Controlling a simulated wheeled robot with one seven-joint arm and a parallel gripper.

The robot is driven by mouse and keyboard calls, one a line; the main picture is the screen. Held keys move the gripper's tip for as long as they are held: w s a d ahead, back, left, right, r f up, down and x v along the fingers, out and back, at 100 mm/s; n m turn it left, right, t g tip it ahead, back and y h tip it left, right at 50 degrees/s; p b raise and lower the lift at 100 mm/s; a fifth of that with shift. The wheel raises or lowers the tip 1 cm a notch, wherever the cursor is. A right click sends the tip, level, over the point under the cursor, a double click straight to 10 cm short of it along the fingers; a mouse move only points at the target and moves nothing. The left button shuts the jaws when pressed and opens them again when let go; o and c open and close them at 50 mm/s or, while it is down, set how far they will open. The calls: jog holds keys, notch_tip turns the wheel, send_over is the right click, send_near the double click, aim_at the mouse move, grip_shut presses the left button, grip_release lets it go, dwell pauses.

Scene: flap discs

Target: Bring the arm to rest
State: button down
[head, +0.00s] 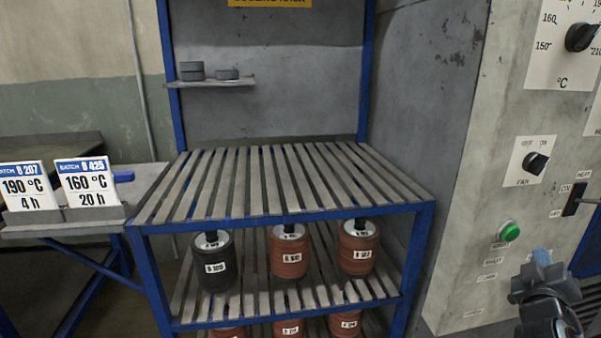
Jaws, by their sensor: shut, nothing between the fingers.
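My gripper (542,257) is at the lower right of the head view, in front of the grey oven panel (470,210). Its fingers are together and hold nothing. My dark arm rises to it from the bottom edge, and the rest of the arm is out of view. The gripper shows below and to the right of the green button (510,233). I cannot tell whether it touches the panel.
A blue-framed rack has an empty slatted top shelf (280,180). Below stand a black disc stack (214,268) and brown stacks (289,255). Two batch cards, 190 °C (28,188) and 160 °C (86,183), stand on the left table. The panel has a temperature dial (581,37) and fan knob (535,162).

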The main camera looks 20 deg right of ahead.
jog(key=s+a+f+n+t+y, duration=0.1)
jog(key=s+a+f+t+y, duration=0.15)
jog(key=a, duration=0.65)
jog(key=s+a+f+n+t+y, duration=0.1)
jog(key=s+a+f+y, duration=0.2)
jog(key=a, duration=0.5)
jog(key=s+a+f+n+t+y, duration=0.1)
jog(key=a+f+y, duration=0.25)
jog(key=a, duration=0.55)
jog(key=s+a+r+y+p, duration=0.1)
jog(key=s+a+r+y, duration=0.2)
jog(key=s+a, duration=0.4)
jog(key=s+a+r+m+y, duration=0.1)
jog(key=s+a+r+y, duration=0.3)
jog(key=s+a, duration=0.4)
jog(key=s+r, duration=0.1)
jog(key=s, duration=0.3)
jog(key=shift+s+a+r+t+p, duration=0.15)
jog(key=shift+s+a+t+p, duration=0.05)
jog(key=shift+a+t+p, duration=0.15)
